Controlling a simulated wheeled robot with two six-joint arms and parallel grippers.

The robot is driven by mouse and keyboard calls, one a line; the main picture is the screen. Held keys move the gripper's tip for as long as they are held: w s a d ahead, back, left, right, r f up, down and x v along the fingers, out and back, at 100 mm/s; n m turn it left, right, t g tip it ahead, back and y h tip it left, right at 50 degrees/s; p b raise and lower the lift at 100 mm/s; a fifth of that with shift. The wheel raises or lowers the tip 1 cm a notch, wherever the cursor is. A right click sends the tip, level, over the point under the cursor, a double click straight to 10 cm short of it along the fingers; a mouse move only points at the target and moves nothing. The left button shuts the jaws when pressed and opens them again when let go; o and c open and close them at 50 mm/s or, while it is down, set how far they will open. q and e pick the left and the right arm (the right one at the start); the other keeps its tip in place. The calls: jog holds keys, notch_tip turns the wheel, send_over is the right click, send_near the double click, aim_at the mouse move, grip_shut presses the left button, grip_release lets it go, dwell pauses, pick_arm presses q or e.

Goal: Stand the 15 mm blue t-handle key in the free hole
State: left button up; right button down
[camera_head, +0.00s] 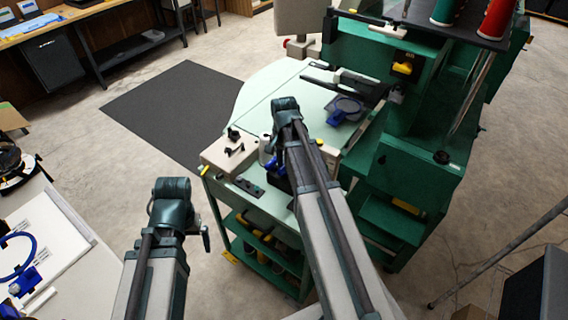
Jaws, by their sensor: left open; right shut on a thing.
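My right gripper (268,160) is low over the front part of the pale green bench top, mostly hidden behind my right forearm. The free hole cannot be made out. My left gripper (205,236) is open and empty, over the floor left of the bench.
The green bench (258,90) carries a dark strip (249,187) at its front edge and a blue item (343,110) on a grey pad farther back. A white table (60,240) is at lower left. Open floor lies between.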

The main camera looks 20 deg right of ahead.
jog(key=shift+f, duration=0.35)
jog(key=c, duration=0.7)
grip_release()
jog(key=shift+o, duration=0.2)
jog(key=shift+r, duration=0.1)
notch_tip(320, 180, up, 14)
jog(key=p, duration=1.3)
jog(key=shift+f, duration=0.2)
